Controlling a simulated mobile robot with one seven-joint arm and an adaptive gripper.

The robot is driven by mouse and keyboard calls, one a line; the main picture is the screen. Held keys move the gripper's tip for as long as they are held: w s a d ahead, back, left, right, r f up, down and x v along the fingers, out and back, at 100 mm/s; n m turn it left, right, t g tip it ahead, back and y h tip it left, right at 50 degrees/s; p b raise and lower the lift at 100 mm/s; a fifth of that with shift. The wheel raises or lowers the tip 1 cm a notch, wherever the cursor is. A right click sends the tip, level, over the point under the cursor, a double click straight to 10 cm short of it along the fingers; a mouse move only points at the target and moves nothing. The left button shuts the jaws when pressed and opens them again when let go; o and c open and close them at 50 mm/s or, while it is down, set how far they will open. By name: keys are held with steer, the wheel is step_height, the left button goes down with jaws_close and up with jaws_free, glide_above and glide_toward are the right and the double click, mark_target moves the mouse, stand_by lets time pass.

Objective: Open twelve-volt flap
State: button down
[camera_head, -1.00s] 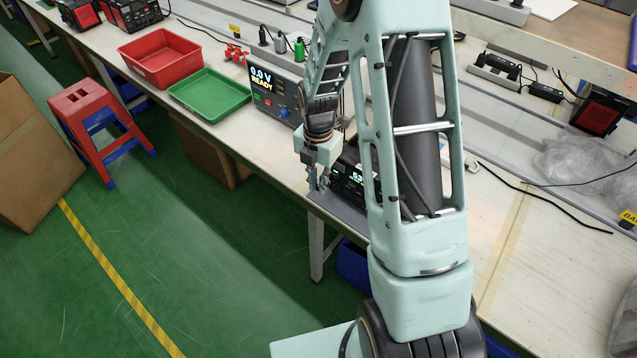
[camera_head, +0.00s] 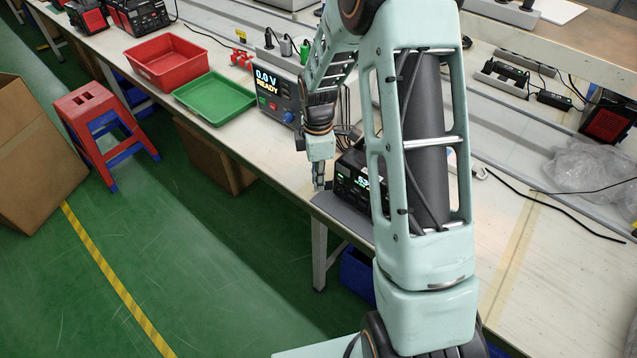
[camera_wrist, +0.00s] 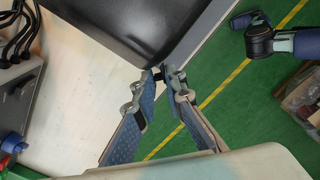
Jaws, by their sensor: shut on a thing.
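The black power station (camera_head: 347,180) with a lit green-and-white display stands on a grey mat (camera_head: 338,212) near the bench's front edge, partly hidden behind my arm. In the wrist view its dark body (camera_wrist: 140,22) fills the top middle. My gripper (camera_head: 320,186) is at its left front side. In the wrist view my gripper's blue-padded fingers (camera_wrist: 161,80) close at their tips on a small black piece (camera_wrist: 157,75) at the station's near edge. It appears to be the twelve-volt flap, mostly hidden by the tips. How far it is open cannot be told.
A test unit (camera_head: 278,97) reading "0.0 V READY" with cables stands left of my gripper. A green tray (camera_head: 215,97) and red bin (camera_head: 168,62) lie farther left. A red-and-blue stool (camera_head: 105,130) and cardboard box (camera_head: 35,150) stand on the floor.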

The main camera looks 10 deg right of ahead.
steer(key=shift+w+d+m, duration=0.15)
steer(key=shift+w+m, duration=0.35)
steer(key=shift+m, duration=0.7)
steer(key=shift+r, duration=0.1)
steer(key=c, duration=2)
jaws_free()
steer(key=shift+c, duration=0.2)
step_height(320, 180, up, 12)
